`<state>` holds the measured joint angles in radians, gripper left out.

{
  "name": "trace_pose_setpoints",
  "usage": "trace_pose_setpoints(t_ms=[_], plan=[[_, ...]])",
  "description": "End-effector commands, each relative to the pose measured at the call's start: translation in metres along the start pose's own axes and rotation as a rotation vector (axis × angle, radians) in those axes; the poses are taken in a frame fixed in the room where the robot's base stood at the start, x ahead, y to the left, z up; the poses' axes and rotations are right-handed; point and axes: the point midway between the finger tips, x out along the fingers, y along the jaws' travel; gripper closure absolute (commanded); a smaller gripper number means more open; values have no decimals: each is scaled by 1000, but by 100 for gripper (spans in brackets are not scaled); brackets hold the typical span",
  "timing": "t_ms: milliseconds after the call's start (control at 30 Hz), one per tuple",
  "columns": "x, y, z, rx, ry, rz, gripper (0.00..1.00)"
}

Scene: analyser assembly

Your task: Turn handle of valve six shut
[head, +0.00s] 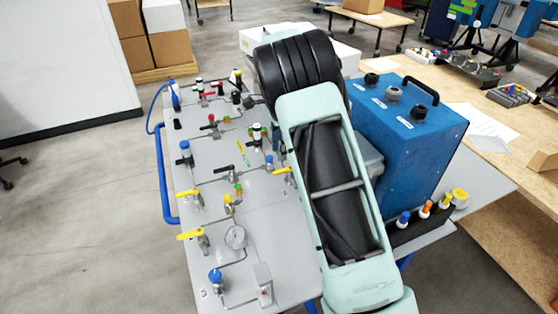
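A grey panel (262,207) carries several valves and thin metal pipes. Two valves with yellow lever handles sit at its left side, an upper one (187,196) and a lower one (190,236). A third yellow lever (283,170) shows beside my arm. A black lever (224,169) and a red-handled valve (211,124) sit further up. Any number labels are too small to read, so I cannot tell which is valve six. My pale green and black arm stretches over the panel's right side and hides part of it. My gripper does not show.
A blue box (415,125) with black knobs and a handle stands right of my arm. A wooden table (515,160) lies beyond. Floor at left is clear.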

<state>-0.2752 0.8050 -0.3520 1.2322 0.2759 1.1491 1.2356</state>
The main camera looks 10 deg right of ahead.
Motion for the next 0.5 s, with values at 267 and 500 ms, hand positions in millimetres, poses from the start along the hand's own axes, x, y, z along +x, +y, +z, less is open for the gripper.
trace_pose_setpoints(t_ms=[267, 500], plan=[[-41, 0, -1, 0, 1, -2, 71], [-46, 0, -1, 1, 1, -1, 71]])
